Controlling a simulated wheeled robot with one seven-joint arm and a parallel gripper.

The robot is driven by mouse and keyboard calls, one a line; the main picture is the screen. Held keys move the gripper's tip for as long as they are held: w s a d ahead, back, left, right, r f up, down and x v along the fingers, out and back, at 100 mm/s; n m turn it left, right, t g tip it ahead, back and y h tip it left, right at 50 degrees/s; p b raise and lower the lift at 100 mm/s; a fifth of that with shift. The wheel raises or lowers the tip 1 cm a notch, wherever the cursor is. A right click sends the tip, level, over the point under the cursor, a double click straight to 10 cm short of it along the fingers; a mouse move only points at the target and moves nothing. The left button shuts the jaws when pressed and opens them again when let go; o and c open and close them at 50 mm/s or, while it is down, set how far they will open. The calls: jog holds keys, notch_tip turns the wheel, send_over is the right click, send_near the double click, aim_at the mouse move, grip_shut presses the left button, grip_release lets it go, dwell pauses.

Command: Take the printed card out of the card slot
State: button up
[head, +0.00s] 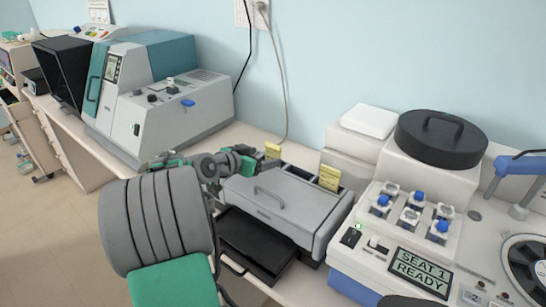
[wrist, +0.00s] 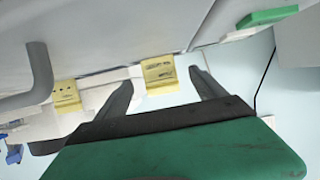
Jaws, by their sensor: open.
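Two small yellow cards stand along the back of a grey lidded machine (head: 285,200). The left card (head: 272,151) is just beyond my gripper (head: 248,158) in the head view. In the wrist view this card (wrist: 160,72) has dark print and appears between the two fingertips of my open gripper (wrist: 162,84), with a gap on each side. The fingers do not appear to touch it. The other yellow card (head: 328,177) stands further right and also shows at left in the wrist view (wrist: 67,93). The slot itself is hard to make out.
A white analyser with a lit screen (head: 420,270) and blue-topped knobs stands at right. A grey and teal machine (head: 170,100) stands at left. A dark tray (head: 258,243) sticks out below the lidded machine. The wall (head: 310,60) is close behind, with a hanging cable.

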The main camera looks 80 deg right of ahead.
aim_at(272, 156)
jog(key=p+x, duration=0.1)
jog(key=x, duration=0.2)
jog(key=shift+s, duration=0.2)
jog(key=shift+d+f, duration=0.25)
jog(key=shift+d, duration=0.05)
jog(key=shift+a, duration=0.1)
jog(key=shift+c, duration=0.6)
